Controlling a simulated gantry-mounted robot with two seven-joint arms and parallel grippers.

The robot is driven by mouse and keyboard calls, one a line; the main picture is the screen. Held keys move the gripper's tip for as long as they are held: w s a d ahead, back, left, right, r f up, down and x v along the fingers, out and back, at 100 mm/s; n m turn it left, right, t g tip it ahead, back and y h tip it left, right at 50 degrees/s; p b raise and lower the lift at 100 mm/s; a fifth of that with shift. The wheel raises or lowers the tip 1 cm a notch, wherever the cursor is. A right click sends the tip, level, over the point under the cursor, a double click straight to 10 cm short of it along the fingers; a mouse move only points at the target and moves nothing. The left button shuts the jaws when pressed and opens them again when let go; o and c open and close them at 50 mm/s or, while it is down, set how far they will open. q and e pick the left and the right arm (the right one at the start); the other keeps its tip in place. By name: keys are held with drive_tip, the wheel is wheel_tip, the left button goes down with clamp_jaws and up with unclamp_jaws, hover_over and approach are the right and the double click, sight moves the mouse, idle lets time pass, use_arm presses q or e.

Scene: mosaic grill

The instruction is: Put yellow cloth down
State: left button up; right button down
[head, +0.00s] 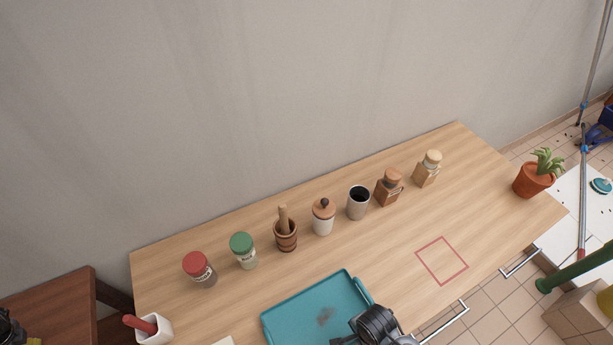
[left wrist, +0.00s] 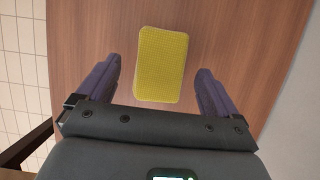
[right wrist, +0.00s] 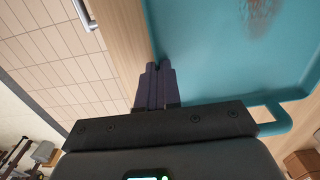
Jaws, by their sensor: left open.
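The yellow cloth (left wrist: 161,62) lies flat on a dark brown wooden table (left wrist: 230,40) in the left wrist view. My left gripper (left wrist: 158,66) is open, with one finger on each side of the cloth and a gap to both. In the head view, a sliver of yellow (head: 34,341) shows at the bottom left corner beside a dark part of my left arm. My right gripper (right wrist: 158,68) is shut and empty, with its fingertips by the edge of the teal tray (right wrist: 215,95). The tray also shows in the head view (head: 290,312), with a brown stain on it.
On the light wooden counter (head: 400,290) stand a row of jars and a mortar (head: 286,235). A potted plant (head: 534,178) is at the right end, near a red square outline (head: 442,261). A white container with a red handle (head: 152,328) is at the left.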

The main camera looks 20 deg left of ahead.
use_arm(q)
drive_tip(key=shift+x, duration=1.05)
drive_tip(key=c, duration=1.1)
drive_tip(key=shift+c, duration=0.2)
drive_tip(key=shift+r, duration=0.15)
wheel_tip(320, 180, up, 10)
drive_tip(key=shift+f, duration=0.15)
drive_tip(key=shift+w, duration=0.1)
